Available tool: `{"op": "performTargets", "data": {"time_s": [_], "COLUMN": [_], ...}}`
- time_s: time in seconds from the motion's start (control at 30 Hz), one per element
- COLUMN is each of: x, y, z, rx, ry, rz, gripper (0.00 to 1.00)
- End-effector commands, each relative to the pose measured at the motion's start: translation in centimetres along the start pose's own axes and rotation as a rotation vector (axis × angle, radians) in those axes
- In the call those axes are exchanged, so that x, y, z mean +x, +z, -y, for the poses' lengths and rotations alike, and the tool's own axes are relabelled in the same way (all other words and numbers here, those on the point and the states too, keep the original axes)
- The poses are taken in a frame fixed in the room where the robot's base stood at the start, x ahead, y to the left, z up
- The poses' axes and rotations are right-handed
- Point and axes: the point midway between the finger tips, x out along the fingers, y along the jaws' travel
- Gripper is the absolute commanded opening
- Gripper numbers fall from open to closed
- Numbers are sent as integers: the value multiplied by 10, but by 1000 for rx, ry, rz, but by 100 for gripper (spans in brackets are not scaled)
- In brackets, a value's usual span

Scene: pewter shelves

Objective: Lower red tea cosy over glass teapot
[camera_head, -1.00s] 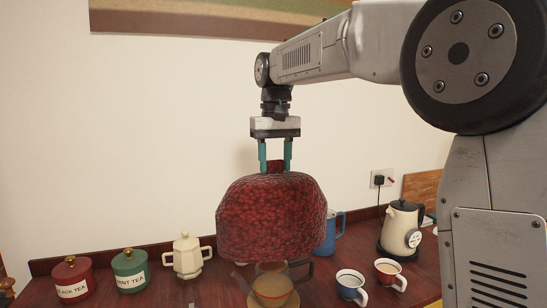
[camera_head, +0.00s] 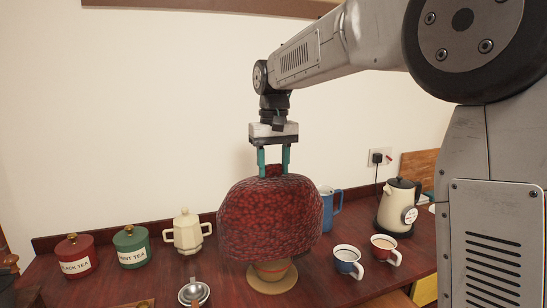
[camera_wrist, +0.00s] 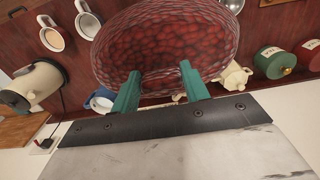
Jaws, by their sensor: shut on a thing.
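The red quilted tea cosy (camera_head: 270,222) hangs upright from my gripper (camera_head: 274,168), whose teal fingers are shut on the tab at its top. The cosy also fills the upper middle of the wrist view (camera_wrist: 165,42), with my gripper (camera_wrist: 160,90) at its tab. The glass teapot (camera_head: 272,271) is directly below in the head view. Only its amber lower part shows under the cosy's rim; its upper part and handle are hidden. The teapot stands on a round tan mat (camera_head: 273,286). I cannot tell whether the cosy touches the teapot.
A blue jug (camera_head: 332,208) stands close behind the cosy on the right. A blue cup (camera_head: 346,262), a red cup (camera_head: 385,250) and a cream kettle (camera_head: 398,205) are further right. A cream pot (camera_head: 187,232), green tin (camera_head: 131,247), red tin (camera_head: 75,257) and strainer (camera_head: 194,292) are left.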

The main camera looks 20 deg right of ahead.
Motion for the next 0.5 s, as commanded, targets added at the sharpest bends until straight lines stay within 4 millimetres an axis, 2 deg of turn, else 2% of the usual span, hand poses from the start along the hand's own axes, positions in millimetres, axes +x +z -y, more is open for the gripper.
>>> {"op": "performTargets", "data": {"time_s": [0.5], "x": [37], "y": [0], "z": [0], "rx": [0], "ry": [0], "rz": [1], "gripper": [5]}}
